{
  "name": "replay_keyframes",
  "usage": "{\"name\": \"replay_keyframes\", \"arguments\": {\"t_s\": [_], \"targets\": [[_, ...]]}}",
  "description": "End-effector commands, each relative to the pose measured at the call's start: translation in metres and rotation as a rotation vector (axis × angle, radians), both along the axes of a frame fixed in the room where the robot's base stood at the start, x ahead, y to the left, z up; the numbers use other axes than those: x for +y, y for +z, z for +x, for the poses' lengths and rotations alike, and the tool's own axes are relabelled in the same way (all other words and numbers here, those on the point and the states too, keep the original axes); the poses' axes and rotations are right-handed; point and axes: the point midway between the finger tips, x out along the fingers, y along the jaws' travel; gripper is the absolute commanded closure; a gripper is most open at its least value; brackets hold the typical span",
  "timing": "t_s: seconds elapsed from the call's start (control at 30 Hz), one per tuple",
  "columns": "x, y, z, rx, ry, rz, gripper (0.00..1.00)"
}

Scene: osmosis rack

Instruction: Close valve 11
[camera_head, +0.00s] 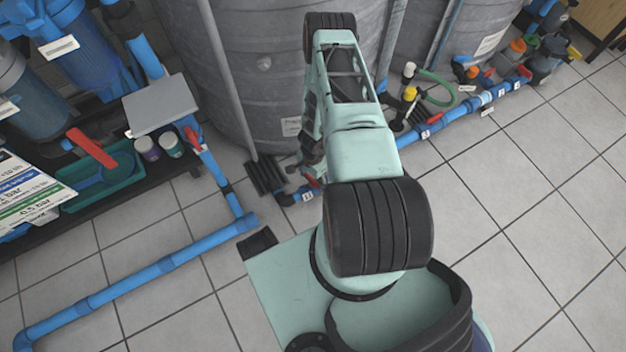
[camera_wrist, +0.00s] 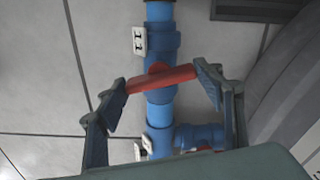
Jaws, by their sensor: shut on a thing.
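The valve marked 11 has a red lever handle (camera_wrist: 172,76) on a blue pipe (camera_wrist: 160,112) in the wrist view. Its white tag (camera_wrist: 139,41) reads 11 and sits just above the handle. The handle lies across the pipe, slightly tilted, its right end higher in the picture. My gripper (camera_wrist: 161,82) has one finger at each end of the handle and is shut on it. In the head view the tag (camera_head: 307,196) and part of the red handle (camera_head: 311,179) show beside my arm, which hides most of my gripper.
Grey tanks (camera_head: 262,75) stand just behind the valve. A blue floor pipe (camera_head: 455,122) with more valves and tags runs to the right. A dark shelf with a teal tray (camera_head: 105,184) and a grey plate (camera_head: 160,104) are at left. The tiled floor at right is clear.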

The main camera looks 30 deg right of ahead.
Motion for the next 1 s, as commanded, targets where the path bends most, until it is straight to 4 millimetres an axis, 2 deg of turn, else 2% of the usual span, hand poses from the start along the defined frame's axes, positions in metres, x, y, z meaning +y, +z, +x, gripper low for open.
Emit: {"name": "replay_keyframes", "arguments": {"t_s": [0.4, 1.0], "targets": [[0.0001, -0.0002, 0.0, 0.0, -0.226, 0.0, 0.62], [0.0002, 0.0001, -0.0002, 0.0, -0.273, 0.0, 0.62]]}}
